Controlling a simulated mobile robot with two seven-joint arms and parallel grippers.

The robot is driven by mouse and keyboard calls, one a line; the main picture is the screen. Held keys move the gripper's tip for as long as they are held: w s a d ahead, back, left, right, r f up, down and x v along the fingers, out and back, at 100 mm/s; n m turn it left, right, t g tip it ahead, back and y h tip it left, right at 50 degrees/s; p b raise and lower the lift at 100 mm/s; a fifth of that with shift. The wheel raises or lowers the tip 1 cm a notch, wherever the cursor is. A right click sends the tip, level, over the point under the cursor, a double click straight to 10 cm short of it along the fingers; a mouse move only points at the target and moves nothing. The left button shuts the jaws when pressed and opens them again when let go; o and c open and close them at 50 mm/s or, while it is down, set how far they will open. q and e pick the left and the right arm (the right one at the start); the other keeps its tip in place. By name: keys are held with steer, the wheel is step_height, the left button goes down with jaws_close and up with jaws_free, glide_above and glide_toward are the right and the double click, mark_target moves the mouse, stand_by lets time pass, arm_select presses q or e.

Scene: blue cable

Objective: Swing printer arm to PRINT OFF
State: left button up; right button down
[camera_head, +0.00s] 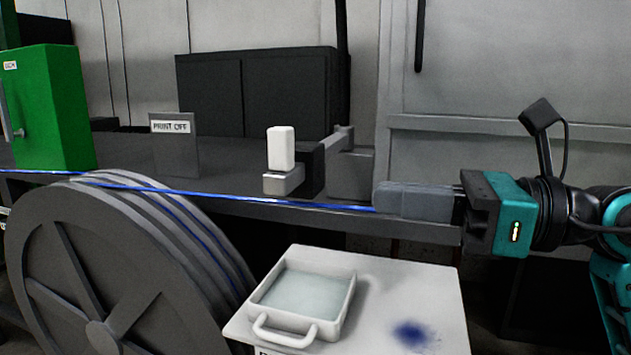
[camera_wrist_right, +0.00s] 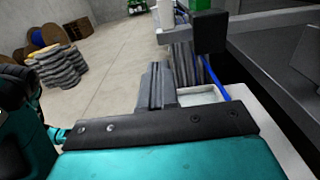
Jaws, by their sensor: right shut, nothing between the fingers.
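My left gripper is not in view.
A blue cable (camera_head: 232,196) runs across the front of the bench, above a large grey reel (camera_head: 100,270). A white stand (camera_head: 440,300) carries a tray (camera_head: 347,300) with a handle and has a blue stain. A green cabinet (camera_head: 45,110) stands at left.

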mark_target(288, 187)
steer(key=p+x, duration=0.1)
steer(key=x, duration=0.8)
steer(key=shift+a, duration=0.1)
